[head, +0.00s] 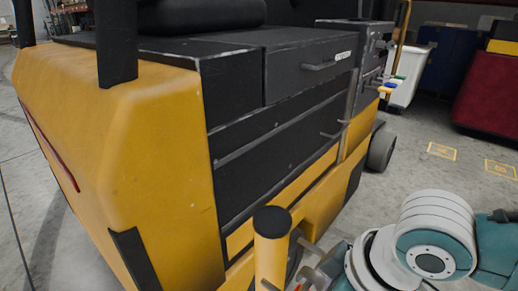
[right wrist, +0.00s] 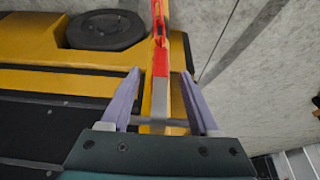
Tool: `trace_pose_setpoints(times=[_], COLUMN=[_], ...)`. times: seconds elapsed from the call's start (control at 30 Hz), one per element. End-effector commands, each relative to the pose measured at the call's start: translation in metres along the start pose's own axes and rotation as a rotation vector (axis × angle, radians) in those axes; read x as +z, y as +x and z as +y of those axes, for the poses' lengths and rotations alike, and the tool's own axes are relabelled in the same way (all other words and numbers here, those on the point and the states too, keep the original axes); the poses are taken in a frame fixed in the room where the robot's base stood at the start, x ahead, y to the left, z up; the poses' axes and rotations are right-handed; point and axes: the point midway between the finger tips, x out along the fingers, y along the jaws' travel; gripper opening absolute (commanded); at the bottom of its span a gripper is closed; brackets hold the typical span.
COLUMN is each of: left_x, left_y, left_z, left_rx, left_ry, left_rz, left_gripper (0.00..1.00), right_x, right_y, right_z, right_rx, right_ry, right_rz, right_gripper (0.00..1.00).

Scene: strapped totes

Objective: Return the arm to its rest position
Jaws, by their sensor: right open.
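My right arm (head: 435,235), white and teal, is bent at the lower right of the head view. My right gripper (right wrist: 161,74) shows in the right wrist view with its two lavender fingers spread apart. A narrow red and grey bar (right wrist: 161,60) runs between the fingers, with a yellow surface beside it. The fingers are not closed on it; I cannot tell how far the bar is from them. My left gripper is in neither view.
A large yellow and black vehicle (head: 110,150) fills the left and middle. A yellow post (head: 271,255) with a black cap stands close to my right arm. A white bin (head: 405,80) and a red container (head: 488,95) stand behind. Floor (head: 415,180) is clear at right.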

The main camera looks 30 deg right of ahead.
Motion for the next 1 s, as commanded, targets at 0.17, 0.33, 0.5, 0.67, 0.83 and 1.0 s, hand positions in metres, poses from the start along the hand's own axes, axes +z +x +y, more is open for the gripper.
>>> trace_pose_setpoints(times=[0.17,0.33,0.5,0.67,0.83,1.0], left_x=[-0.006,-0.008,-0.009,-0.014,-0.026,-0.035], left_y=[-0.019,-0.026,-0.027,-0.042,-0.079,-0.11], left_z=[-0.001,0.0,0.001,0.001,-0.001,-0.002], left_rx=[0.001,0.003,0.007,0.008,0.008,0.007], left_ry=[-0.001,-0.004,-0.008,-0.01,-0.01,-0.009], left_rz=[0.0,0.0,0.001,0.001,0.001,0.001], left_gripper=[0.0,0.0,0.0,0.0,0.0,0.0], right_x=[-0.001,-0.001,0.0,-0.006,-0.015,-0.009], right_y=[-0.043,-0.067,-0.074,-0.093,-0.151,-0.209], right_z=[0.0,0.0,0.0,-0.017,-0.051,-0.06], right_rx=[0.0,0.0,0.0,-0.013,-0.005,0.054], right_ry=[-0.002,-0.001,0.0,0.001,0.035,0.13], right_rz=[0.0,-0.001,0.0,0.007,0.011,-0.025], right_gripper=[0.62,0.62,0.62,0.62,0.62,0.62])
